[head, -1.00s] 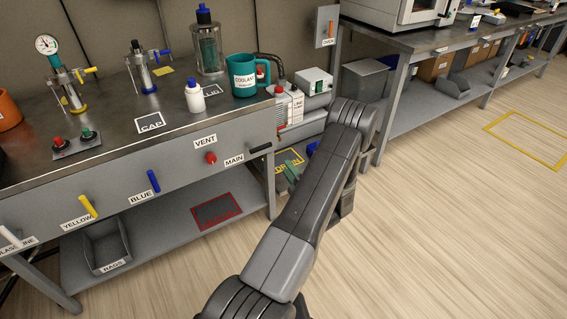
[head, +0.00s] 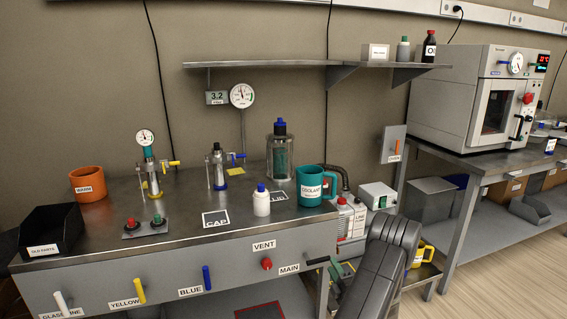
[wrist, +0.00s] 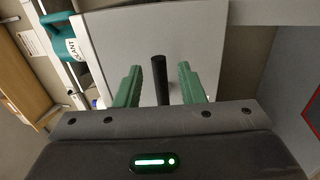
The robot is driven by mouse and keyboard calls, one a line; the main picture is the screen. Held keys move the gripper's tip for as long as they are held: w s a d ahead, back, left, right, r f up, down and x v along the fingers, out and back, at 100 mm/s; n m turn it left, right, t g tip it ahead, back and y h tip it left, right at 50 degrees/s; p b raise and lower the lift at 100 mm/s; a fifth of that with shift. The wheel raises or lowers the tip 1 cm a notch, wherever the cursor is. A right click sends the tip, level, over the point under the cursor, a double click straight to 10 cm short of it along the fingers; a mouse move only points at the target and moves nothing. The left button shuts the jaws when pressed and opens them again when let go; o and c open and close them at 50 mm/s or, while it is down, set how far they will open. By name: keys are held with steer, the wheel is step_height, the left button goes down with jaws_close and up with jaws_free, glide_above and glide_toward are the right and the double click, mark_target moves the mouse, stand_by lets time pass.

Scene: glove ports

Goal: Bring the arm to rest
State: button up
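My arm (head: 383,270) reaches up from the bottom of the head view, in front of the bench's right end. My gripper shows in the wrist view (wrist: 160,85) with two green fingers spread apart. The black MAIN handle (wrist: 160,78) stands between the fingertips in that picture, with a gap on each side. In the head view the MAIN handle (head: 317,261) sticks out at the right end of the bench's front panel. A green finger shows just below it, and the arm hides most of the gripper.
The steel bench (head: 120,210) carries a teal coolant mug (head: 312,186), a white bottle (head: 261,202) and an orange mug (head: 89,185). Blue (head: 207,278) and yellow (head: 140,291) handles jut from its front. A yellow mug (head: 425,255) stands near my arm. An oven (head: 480,98) is at right.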

mark_target(329, 257)
steer(key=x, duration=0.5)
steer(key=shift+s, duration=0.15)
steer(key=p+v, duration=0.1)
steer(key=v, duration=1.2)
steer(key=b+x, duration=0.1)
steer(key=x, duration=1.2)
steer(key=shift+w+a, duration=0.1)
steer(key=shift+w, duration=0.1)
steer(key=shift+s+r+n, duration=0.1)
steer(key=shift+r+n, duration=0.4)
steer(key=shift+n, duration=0.2)
steer(key=shift+n+y, duration=0.3)
steer(key=shift+y, duration=0.1)
